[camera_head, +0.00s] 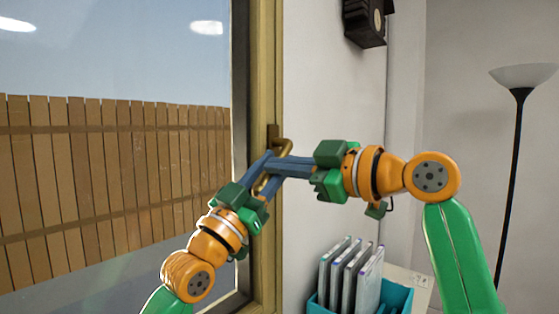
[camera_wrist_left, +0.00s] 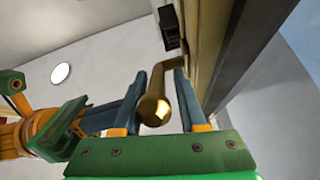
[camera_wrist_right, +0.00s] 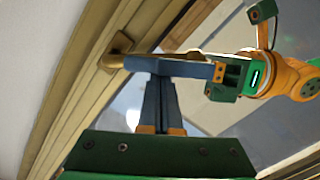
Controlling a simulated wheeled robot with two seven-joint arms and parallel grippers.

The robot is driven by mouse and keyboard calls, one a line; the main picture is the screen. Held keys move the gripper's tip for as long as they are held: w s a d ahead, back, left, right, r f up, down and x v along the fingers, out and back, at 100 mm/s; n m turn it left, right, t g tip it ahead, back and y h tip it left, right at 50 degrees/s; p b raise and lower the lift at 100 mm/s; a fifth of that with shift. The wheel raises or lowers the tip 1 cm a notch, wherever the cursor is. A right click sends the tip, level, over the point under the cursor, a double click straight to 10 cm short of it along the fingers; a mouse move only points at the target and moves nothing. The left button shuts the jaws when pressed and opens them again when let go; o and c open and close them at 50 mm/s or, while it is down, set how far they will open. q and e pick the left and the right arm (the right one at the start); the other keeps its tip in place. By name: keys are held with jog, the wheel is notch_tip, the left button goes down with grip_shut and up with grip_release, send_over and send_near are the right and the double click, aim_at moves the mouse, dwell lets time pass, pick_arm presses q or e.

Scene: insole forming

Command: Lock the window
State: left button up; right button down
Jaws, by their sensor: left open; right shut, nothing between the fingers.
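The window's brass handle (camera_head: 284,147) is mounted on the gold-coloured frame (camera_head: 265,70). In the left wrist view the handle (camera_wrist_left: 156,108) runs from its mount down to a rounded end. My left gripper (camera_head: 261,172) is open, with one finger on each side of the handle. Whether either finger touches it I cannot tell. My right gripper (camera_head: 272,167) is shut and empty, reaching in from the right with its tips beside the handle and the left fingers. In the right wrist view the left fingers (camera_wrist_right: 172,67) cross just beyond the right fingertips and hide most of the handle.
The glass pane on the left shows a wooden fence (camera_head: 110,180) outside. A teal rack (camera_head: 397,298) with several upright cases (camera_head: 350,275) stands below my right arm. A floor lamp (camera_head: 520,130) is at the far right, and a dark box (camera_head: 366,22) hangs on the wall.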

pick_arm(q)
jog(key=shift+s+r, duration=0.25)
